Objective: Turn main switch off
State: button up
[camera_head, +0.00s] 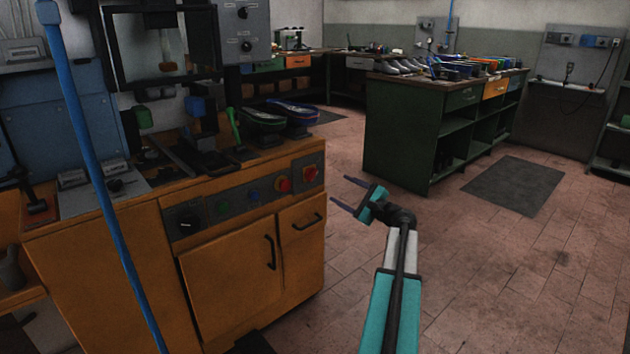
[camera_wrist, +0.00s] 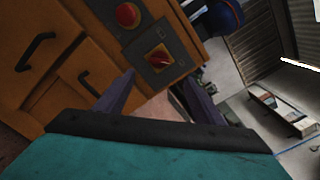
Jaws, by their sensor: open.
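A red rotary knob on a yellow plate, which looks like the main switch (camera_head: 310,173), sits at the right end of the dark control panel on the front of the orange press cabinet. In the wrist view the switch (camera_wrist: 159,57) lies just beyond the space between my fingertips, its red handle set at a slant in that tilted view. My gripper (camera_head: 338,188) is open and empty. It is to the right of the switch and apart from it. No finger touches the panel.
A red push button (camera_head: 284,185) sits beside the switch, with blue and green buttons and a dark knob (camera_head: 187,222) farther left. Cabinet handles (camera_head: 270,252) stick out below.

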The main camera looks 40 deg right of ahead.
aim_at(314, 176)
jog(key=shift+w, duration=0.1)
jog(key=w, duration=0.4)
jog(key=w+b, duration=0.1)
jog(key=w, duration=0.4)
jog(key=w+d+b, duration=0.1)
jog(key=w, duration=0.3)
jog(key=shift+w, duration=0.3)
